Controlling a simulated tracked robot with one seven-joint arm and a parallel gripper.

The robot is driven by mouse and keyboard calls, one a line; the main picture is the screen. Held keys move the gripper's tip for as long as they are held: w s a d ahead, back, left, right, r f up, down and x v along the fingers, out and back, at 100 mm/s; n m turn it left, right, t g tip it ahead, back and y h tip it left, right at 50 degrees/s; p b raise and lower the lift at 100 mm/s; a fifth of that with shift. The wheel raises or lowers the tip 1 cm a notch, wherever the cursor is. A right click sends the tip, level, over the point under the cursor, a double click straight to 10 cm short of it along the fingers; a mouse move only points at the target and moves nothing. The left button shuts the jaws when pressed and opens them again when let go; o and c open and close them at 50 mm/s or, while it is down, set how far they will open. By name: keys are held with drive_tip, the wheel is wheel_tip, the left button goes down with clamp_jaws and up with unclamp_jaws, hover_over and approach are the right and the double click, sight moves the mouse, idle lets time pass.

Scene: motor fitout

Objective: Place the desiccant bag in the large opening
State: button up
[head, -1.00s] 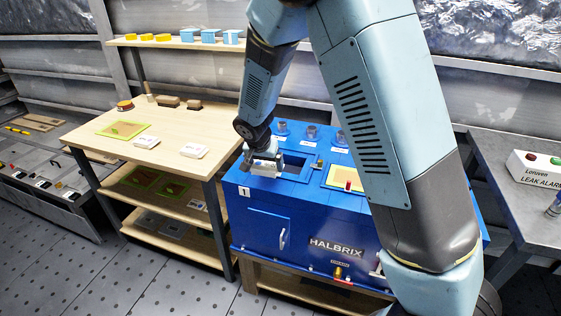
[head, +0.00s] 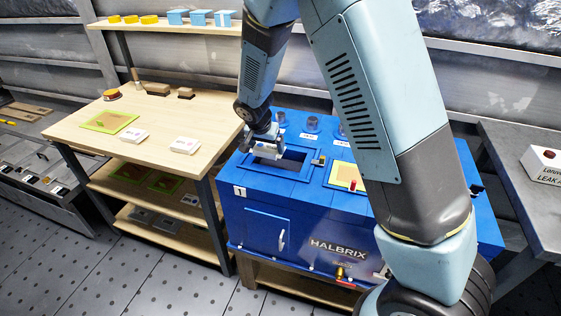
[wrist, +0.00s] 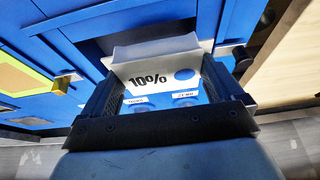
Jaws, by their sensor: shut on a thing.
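A white desiccant bag (wrist: 150,72), printed "10%" with a blue dot, is between the two fingers of my gripper (wrist: 160,88) in the wrist view. My gripper is shut on it. In the head view my gripper (head: 263,149) is small and points down at the far left part of a large rectangular opening (head: 281,168) in the top of the blue HALBRIX housing (head: 258,186). The bag is hard to make out there, and I cannot tell how high it is above the opening. In the wrist view the dark opening (wrist: 110,40) shows partly behind the bag.
Clear domed fittings (head: 312,124) stand along the housing's back. A wooden bench (head: 90,148) at left holds two white packets (head: 133,136) (head: 185,145) and a green-edged mat (head: 109,123). A grey table stands right.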

sight(275, 151)
drive_tip(key=d+f, duration=0.1)
drive_tip(key=f, duration=0.1)
drive_tip(key=w+d+f, duration=0.2)
drive_tip(key=d+f, duration=0.1)
drive_tip(key=shift+w+f, duration=0.25)
drive_tip(key=shift+f, duration=0.1)
drive_tip(key=f, duration=0.3)
drive_tip(key=shift+w+d+f, duration=0.1)
drive_tip(key=shift+d+f, duration=0.1)
drive_tip(key=o, duration=0.9)
drive_tip(key=v, duration=1.2)
